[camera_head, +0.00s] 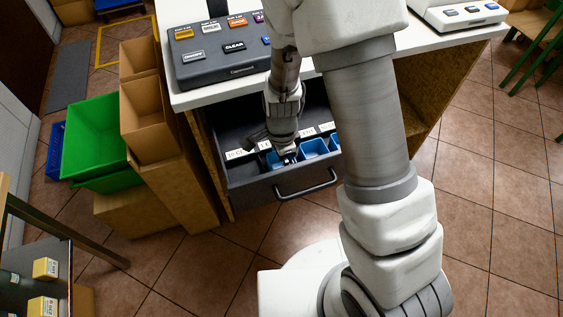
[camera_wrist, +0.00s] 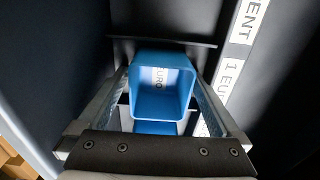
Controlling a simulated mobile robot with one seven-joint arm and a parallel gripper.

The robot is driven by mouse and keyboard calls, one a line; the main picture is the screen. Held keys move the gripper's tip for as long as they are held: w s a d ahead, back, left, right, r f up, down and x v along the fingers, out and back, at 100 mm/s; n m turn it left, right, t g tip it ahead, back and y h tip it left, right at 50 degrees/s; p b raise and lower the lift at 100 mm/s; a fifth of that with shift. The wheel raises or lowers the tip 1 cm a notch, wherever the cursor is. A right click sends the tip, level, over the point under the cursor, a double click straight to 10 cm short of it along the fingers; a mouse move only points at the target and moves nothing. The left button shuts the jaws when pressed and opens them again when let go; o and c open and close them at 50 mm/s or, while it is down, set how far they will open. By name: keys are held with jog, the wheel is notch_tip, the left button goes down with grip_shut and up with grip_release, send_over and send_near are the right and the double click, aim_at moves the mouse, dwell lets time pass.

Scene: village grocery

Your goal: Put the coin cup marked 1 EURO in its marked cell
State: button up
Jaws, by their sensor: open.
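A blue coin cup (camera_wrist: 143,100) with a label inside reading EURO lies between the two fingers of my gripper (camera_wrist: 162,78) in the wrist view. The digit on that label cannot be made out. My gripper (camera_head: 286,155) is open, reaching down into the pulled-out dark drawer (camera_head: 243,191) in the head view. The drawer has a strip of white cell labels (camera_head: 307,132); a label reading 1 EU, partly cut off (camera_wrist: 232,80), runs beside the cup in the wrist view. Whether the cup rests fully in a cell cannot be told.
Other blue cups (camera_head: 313,147) sit in the drawer to the right of my gripper. The cash register (camera_head: 215,60) stands on the white counter above. A green crate (camera_head: 97,140) and cardboard boxes (camera_head: 150,120) stand at left. Tiled floor is free in front of the drawer.

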jog(key=s+d+r+n+t+p, duration=0.1)
jog(key=d+r+n, duration=0.15)
jog(key=r, duration=0.65)
jog(key=s+d+r+n+t+y+p, duration=0.1)
jog(key=s+r+n, duration=0.15)
jog(key=r, duration=0.65)
jog(key=s+d+r+n+t+p, duration=0.1)
jog(key=d+r+n+p, duration=0.15)
jog(key=r, duration=0.75)
jog(key=s+d+r+n+t+h+b, duration=0.1)
jog(key=s+d+r+n+t, duration=0.1)
jog(key=s+d+r+n, duration=0.2)
jog(key=s+r+n, duration=0.3)
jog(key=s, duration=0.1)
jog(key=shift+d+t, duration=0.3)
jog(key=shift+r, duration=0.1)
notch_tip(320, 180, up, 7)
jog(key=p, duration=0.6)
jog(key=shift+p, duration=0.4)
jog(key=shift+f, duration=0.2)
jog(key=shift+d, duration=0.1)
